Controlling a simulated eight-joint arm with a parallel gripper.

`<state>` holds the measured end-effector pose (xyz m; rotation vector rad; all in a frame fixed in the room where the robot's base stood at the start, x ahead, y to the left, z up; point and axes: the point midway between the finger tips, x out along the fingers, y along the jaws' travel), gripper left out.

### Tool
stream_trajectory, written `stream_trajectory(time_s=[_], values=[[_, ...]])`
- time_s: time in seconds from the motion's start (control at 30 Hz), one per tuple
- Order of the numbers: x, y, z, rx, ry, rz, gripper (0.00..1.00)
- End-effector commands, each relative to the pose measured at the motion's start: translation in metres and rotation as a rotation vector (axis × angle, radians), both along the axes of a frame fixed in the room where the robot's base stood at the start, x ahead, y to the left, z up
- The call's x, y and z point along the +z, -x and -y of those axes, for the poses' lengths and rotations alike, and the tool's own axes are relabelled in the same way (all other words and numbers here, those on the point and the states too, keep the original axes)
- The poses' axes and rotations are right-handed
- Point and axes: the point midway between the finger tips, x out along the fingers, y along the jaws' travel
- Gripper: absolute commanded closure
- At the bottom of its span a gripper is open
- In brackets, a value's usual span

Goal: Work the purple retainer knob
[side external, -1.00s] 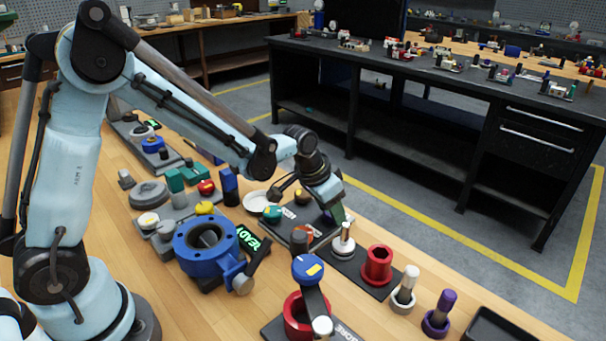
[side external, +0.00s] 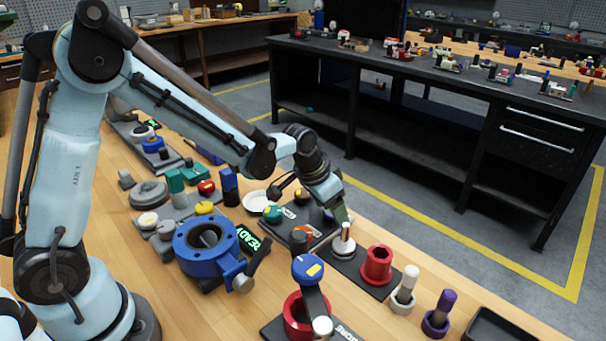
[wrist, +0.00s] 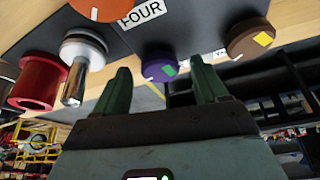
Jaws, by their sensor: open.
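I cannot tell how far the knob is from the fingertips. In the side external view my gripper (side external: 341,214) is low over the dark plate, beside the metal post (side external: 343,240), and mostly hides the knob.
An orange knob (wrist: 98,8) by a FOUR label, a brown knob (wrist: 250,39) with a yellow mark and a red hollow cylinder (wrist: 38,82) are close by. A white-topped peg (side external: 404,285) and a purple-topped peg (side external: 440,310) stand at the front right.

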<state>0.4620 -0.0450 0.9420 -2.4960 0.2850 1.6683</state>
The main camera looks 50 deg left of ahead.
Motion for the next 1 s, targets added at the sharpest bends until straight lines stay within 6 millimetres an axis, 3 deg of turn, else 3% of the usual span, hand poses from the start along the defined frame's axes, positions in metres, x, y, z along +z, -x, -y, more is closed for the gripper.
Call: stream_trajectory(time_s=[0.17,0.7,1.0], values=[[0.015,0.006,-0.002,0.0,0.0,0.0,0.28],[0.089,0.037,-0.009,0.0,0.0,0.0,0.28],[0.109,0.044,-0.011,0.0,0.0,0.0,0.28]])
